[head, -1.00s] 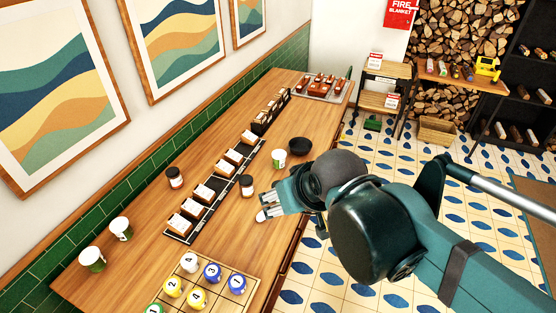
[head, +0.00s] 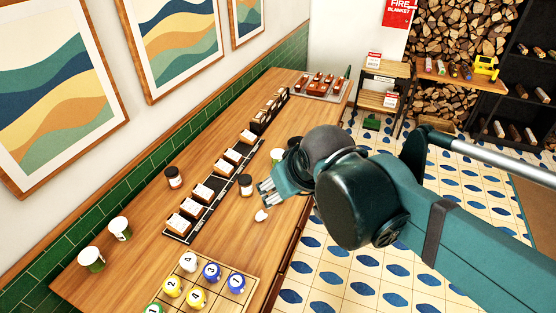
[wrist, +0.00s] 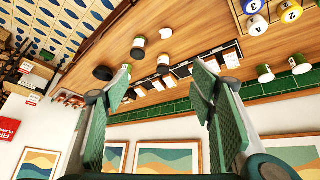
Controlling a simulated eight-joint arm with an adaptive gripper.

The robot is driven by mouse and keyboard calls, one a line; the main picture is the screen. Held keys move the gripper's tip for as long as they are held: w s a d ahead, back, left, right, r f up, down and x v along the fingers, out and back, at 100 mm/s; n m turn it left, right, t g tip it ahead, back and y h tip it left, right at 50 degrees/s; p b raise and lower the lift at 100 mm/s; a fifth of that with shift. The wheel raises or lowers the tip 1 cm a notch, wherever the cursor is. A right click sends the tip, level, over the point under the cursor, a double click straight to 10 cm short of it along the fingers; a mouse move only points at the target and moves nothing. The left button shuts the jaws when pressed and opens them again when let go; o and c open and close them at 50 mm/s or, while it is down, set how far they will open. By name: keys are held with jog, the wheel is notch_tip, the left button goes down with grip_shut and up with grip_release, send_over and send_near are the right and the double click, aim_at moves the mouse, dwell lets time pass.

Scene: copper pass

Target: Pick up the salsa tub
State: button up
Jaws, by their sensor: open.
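Three white-and-green tubs stand on the wooden counter in the head view. One tub (head: 276,155) is just beyond my gripper and partly hidden by it. Two more, a near-left tub (head: 92,259) and its neighbour (head: 119,228), stand close together; they also show at the right of the wrist view (wrist: 265,73). I cannot read which tub is salsa. My gripper (head: 267,190) is over the counter's front side, beside a dark jar (head: 245,184), with nothing held. In the wrist view its fingers (wrist: 163,72) are spread apart.
A small white item (head: 261,215) lies near my gripper. A black rack of cards (head: 181,236) runs along the counter. Another dark jar (head: 174,177) stands behind it. A board with numbered balls (head: 238,284) is at the near end. A dark bowl (wrist: 103,73) shows in the wrist view.

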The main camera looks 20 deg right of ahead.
jog(key=w+d+r+n+g+h, duration=0.1)
jog(key=w+n, duration=0.1)
jog(key=w, duration=0.4)
jog(key=w+d+r+n+g, duration=0.1)
jog(key=w+d+n, duration=0.1)
jog(key=w, duration=0.3)
jog(key=n+g+h, duration=0.3)
jog(key=n+g, duration=0.2)
jog(key=n, duration=0.7)
send_over(277, 152)
jog(key=a, duration=0.3)
jog(key=f, duration=2.3)
jog(key=shift+s+a+f, duration=0.1)
jog(key=shift+s+f, duration=0.15)
jog(key=shift+s, duration=0.05)
jog(key=shift+w+f, duration=0.3)
jog(key=shift+f, duration=0.35)
jog(key=shift+d, duration=0.2)
jog(key=shift+x, duration=1.3)
